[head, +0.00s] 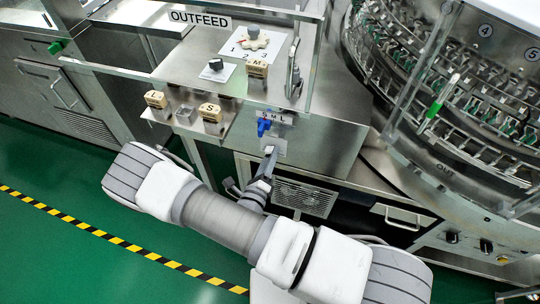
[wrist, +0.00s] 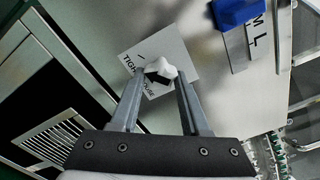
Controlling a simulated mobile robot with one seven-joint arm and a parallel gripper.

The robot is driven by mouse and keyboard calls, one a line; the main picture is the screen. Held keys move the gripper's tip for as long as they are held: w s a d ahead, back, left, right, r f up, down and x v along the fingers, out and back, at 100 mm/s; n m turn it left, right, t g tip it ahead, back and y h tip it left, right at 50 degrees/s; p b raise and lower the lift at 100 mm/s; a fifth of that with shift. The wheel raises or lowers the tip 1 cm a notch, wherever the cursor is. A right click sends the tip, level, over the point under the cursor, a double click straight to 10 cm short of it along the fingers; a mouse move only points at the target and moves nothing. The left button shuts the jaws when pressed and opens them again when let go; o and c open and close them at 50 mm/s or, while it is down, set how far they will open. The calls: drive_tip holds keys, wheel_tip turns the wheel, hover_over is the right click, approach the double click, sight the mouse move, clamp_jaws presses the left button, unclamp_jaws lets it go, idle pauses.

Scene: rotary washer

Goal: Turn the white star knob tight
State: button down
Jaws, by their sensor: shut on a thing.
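The white star knob (wrist: 160,68) is on a pale label plate (wrist: 181,52) on the steel front panel, in the wrist view. The plate has a black arrow and the word TIGHT on it, partly covered. My gripper (wrist: 157,74) is shut on the knob, one finger on each side. In the head view my gripper (head: 268,163) reaches the front panel below a blue knob. The star knob is too small and too covered there to make out clearly.
The blue knob (head: 264,123) with an S M L scale sits just above, close to my fingers; it also shows in the wrist view (wrist: 238,12). Beige blocks (head: 212,113) stand on the ledge to the left. The round washer (head: 440,90) is at the right.

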drive_tip(key=shift+m, duration=0.9)
drive_tip(key=shift+c, duration=1.9)
unclamp_jaws()
drive_tip(key=p+v, duration=0.1)
drive_tip(key=v, duration=1.6)
drive_tip(key=shift+s, duration=0.25)
drive_tip(key=shift+a+r, duration=0.1)
